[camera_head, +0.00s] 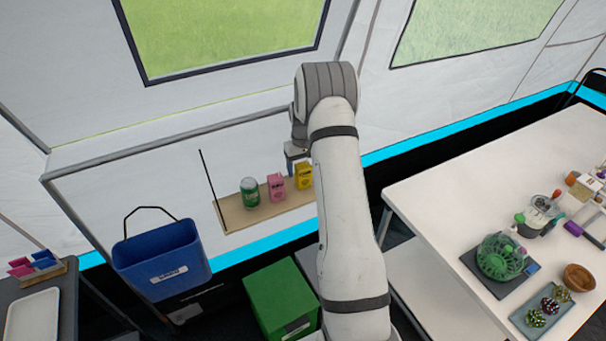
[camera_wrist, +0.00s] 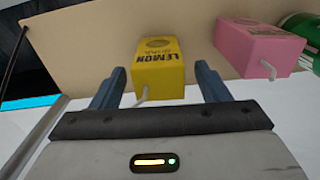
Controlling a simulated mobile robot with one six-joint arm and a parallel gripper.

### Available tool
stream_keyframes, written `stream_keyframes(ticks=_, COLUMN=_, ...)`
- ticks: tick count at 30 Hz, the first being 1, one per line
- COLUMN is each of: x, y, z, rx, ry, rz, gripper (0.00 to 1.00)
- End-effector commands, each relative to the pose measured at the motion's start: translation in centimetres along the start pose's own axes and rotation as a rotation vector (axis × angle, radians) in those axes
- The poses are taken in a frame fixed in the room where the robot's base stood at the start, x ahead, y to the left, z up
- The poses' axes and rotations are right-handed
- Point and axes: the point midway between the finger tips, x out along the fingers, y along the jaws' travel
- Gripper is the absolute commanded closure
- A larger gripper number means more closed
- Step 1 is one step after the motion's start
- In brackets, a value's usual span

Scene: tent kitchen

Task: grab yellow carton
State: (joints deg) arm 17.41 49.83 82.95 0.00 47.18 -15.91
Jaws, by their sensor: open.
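The yellow carton (camera_head: 303,175) stands on a small wooden shelf (camera_head: 238,216) against the tent wall, at the right of the row. In the wrist view the yellow carton (camera_wrist: 160,66), printed "LEMON" and with a bent straw, lies ahead and between the lines of my two fingers. My gripper (camera_wrist: 160,85) is open, with one blue-grey finger on each side of the carton's near end. I cannot tell whether either finger touches it. In the head view my gripper (camera_head: 294,160) is beside the yellow carton, partly hidden by my arm.
A pink carton (camera_head: 276,187) stands left of the yellow one, with a green can (camera_head: 250,192) beyond it. Below are a blue bin (camera_head: 160,258) and a green box (camera_head: 280,299). A white table (camera_head: 440,190) with several items is at right.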

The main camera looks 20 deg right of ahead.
Motion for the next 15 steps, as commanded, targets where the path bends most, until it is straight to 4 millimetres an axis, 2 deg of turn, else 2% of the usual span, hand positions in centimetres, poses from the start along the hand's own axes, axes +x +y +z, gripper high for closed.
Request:
stream_keyframes(ticks=7, x=3.2, y=0.1, z=0.2, rx=0.001, ry=-0.002, rz=-0.001, gripper=0.31)
stream_keyframes(ticks=15, x=3.6, y=0.1, z=0.2, rx=0.001, ry=0.0, rz=0.0, gripper=0.31)
